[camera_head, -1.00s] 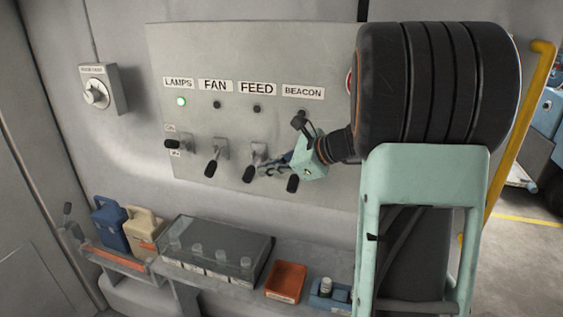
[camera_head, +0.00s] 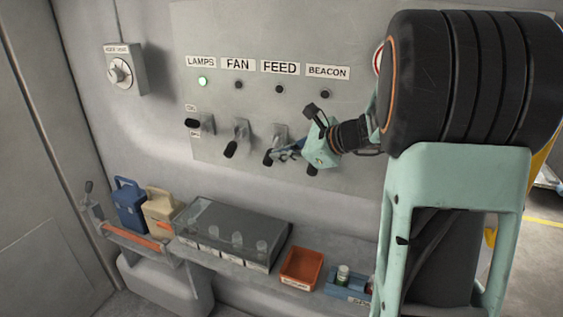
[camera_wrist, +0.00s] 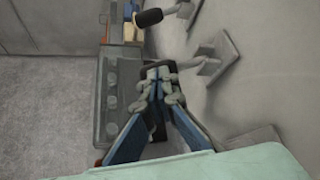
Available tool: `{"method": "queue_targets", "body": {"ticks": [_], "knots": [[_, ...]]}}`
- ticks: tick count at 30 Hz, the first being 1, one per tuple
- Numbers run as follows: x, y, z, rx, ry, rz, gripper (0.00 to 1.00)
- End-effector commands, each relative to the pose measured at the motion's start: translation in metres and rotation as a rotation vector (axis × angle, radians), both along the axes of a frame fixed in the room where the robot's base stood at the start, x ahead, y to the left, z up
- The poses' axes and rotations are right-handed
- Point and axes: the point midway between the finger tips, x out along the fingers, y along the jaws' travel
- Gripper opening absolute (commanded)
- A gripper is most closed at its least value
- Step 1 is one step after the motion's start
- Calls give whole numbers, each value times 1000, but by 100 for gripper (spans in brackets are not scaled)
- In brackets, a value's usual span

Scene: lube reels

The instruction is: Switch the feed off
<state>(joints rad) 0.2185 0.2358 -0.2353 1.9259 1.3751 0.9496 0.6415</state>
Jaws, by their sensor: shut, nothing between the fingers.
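The FEED switch (camera_head: 280,132) is a lever with a black handle, under the FEED label (camera_head: 280,68) on the grey panel in the head view. Its handle points down and outward, and the small lamp (camera_head: 280,89) above it is dark. My gripper (camera_head: 278,156) is shut and empty, just right of the handle; I cannot tell whether they touch. In the wrist view my gripper (camera_wrist: 158,76) has its fingertips together. A grey lever bracket (camera_wrist: 215,57) is just right of the fingers there, and its handle end is partly hidden by them.
The LAMPS lever (camera_head: 194,123), with a green lit lamp (camera_head: 203,81), and the FAN lever (camera_head: 236,140) are to the left. The BEACON lever (camera_head: 312,171) is partly hidden by my gripper. A shelf below holds a clear-lidded box (camera_head: 235,230) and an orange tray (camera_head: 301,268).

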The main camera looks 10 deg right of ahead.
Motion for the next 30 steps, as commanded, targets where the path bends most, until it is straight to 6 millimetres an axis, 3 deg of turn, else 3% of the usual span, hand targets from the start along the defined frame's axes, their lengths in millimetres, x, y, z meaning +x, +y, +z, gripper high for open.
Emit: {"method": "queue_targets", "body": {"ticks": [3,22,30], "knots": [[1,2,-8,-21,-32,3,0],[1,2,-9,-49,-62,4,0],[1,2,1,-49,-63,5,0]]}}
